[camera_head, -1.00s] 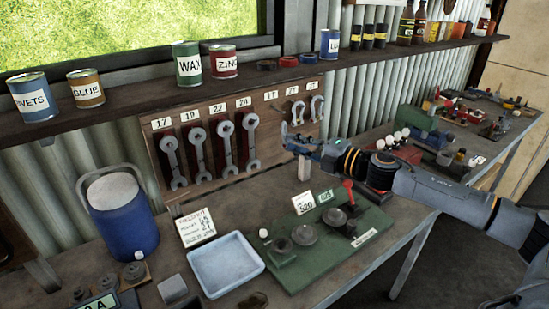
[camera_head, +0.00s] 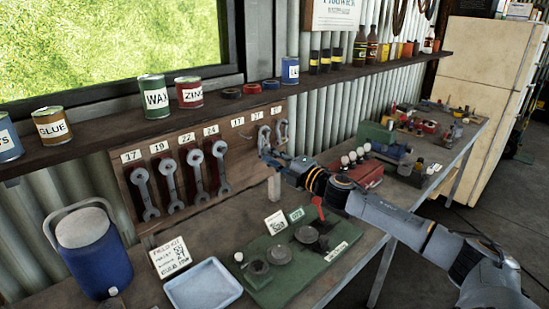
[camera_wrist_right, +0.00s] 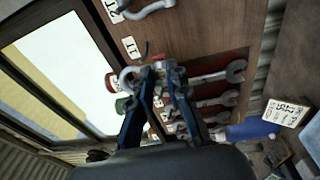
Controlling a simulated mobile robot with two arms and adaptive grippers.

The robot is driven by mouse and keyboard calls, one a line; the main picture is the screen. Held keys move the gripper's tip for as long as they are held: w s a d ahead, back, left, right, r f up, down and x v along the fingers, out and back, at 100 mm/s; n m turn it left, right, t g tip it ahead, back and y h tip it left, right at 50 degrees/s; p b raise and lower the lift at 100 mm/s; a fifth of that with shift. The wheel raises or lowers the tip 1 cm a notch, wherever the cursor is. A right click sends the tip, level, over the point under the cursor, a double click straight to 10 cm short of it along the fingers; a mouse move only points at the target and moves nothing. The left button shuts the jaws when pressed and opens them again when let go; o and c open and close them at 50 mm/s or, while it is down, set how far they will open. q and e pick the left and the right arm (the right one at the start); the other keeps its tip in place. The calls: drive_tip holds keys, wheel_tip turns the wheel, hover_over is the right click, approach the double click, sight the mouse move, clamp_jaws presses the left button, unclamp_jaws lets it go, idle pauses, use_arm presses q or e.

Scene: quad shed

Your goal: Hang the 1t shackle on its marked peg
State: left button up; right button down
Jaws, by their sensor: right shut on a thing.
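The grey 1t shackle (camera_wrist_right: 128,76) is between the fingertips of my right gripper (camera_wrist_right: 162,80), which is shut on it. Its curved end sticks out to the left in the wrist view. The 1T label (camera_wrist_right: 130,47) is on the brown board close by, with a thin dark peg (camera_wrist_right: 148,48) beside it. The shackle looks close to this peg; I cannot tell whether they touch. In the head view my right gripper (camera_head: 272,157) is in front of the board, below the labels, and the held shackle is hard to make out. My left gripper is not in view.
The board (camera_head: 232,165) also bears several wrenches (camera_head: 195,172) and shackles under 2T and 3T (camera_head: 283,131). A shelf with cans (camera_head: 190,92) runs above. Below are a blue cooler (camera_head: 100,265), a pale tray (camera_head: 203,287) and a green plate (camera_head: 300,272) on the bench.

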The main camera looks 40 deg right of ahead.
drive_tip(key=shift+w+f+p, duration=0.1)
drive_tip(key=shift+w+p, duration=0.25)
drive_tip(key=shift+w, duration=1)
drive_tip(key=shift+w+a+f, duration=0.1)
drive_tip(key=shift+w+f, duration=0.15)
drive_tip(key=shift+w, duration=0.55)
drive_tip(key=shift+w+a+f, duration=0.15)
drive_tip(key=shift+w+f, duration=0.05)
drive_tip(key=shift+w, duration=0.65)
drive_tip(key=shift+w+a+f, duration=0.1)
drive_tip(key=shift+w+f, duration=0.15)
drive_tip(key=shift+w, duration=0.55)
drive_tip(key=c, duration=1.2)
unclamp_jaws()
drive_tip(key=shift+s+f, duration=0.1)
